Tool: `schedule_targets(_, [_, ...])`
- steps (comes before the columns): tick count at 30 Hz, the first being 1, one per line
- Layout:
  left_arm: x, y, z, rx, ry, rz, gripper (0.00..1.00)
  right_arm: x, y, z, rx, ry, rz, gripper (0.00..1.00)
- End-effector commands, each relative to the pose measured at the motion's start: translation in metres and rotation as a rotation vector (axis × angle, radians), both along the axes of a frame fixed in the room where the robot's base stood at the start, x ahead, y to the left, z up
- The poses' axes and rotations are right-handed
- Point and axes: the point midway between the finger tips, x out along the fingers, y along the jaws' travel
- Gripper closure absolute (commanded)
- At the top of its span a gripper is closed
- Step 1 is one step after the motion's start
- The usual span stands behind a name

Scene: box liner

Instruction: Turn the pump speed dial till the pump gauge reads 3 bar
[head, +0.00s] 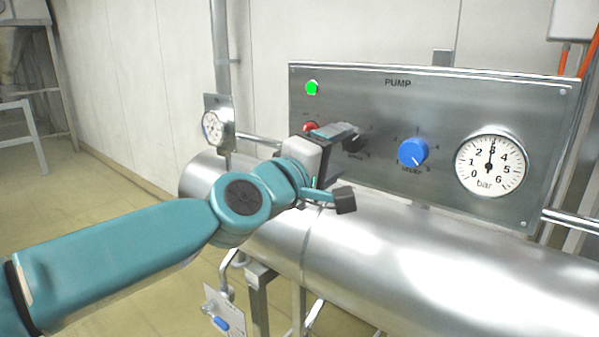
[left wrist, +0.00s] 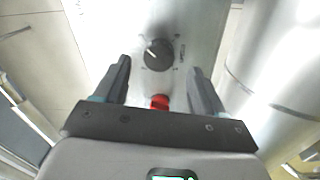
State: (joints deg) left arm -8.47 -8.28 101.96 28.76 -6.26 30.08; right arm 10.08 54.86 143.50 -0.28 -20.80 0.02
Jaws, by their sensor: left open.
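The pump panel (head: 455,110) carries a round white gauge (head: 490,182) marked in bar; its needle points almost straight up, at about 3. A black dial (head: 355,145) is partly hidden behind my left gripper (head: 342,167) in the head view; its small label is too blurred to read surely. In the left wrist view the black dial (left wrist: 158,54) lies ahead, between the lines of the two fingers. My left gripper (left wrist: 160,68) is open and empty, close in front of the panel, with no visible contact on the dial. My right gripper is out of view.
A blue dial (head: 412,152) sits right of the black one. A red button (head: 311,127) is just beside my left gripper, and a green lamp (head: 312,88) is above. A large metal pipe (head: 400,255) runs below the panel. A smaller gauge (head: 212,127) stands left.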

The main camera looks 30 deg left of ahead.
Motion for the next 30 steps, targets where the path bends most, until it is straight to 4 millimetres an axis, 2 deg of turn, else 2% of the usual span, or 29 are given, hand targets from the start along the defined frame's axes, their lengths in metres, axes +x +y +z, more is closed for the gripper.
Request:
schedule_targets(1, [-0.015,0.002,0.002,-0.001,-0.004,0.001,0.3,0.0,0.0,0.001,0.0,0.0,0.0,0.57])
schedule_targets(6, [-0.061,0.005,0.0,-0.001,-0.003,0.0,0.3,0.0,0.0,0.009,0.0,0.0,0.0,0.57])
schedule_targets(13, [-0.109,0.009,-0.004,-0.001,-0.002,0.002,0.3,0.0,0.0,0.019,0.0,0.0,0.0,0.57])
schedule_targets(19, [-0.125,0.01,-0.007,0.0,0.0,0.0,0.3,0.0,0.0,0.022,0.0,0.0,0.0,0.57])
schedule_targets(30, [-0.126,0.01,-0.008,0.0,0.001,-0.001,0.3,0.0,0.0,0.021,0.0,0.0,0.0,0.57])
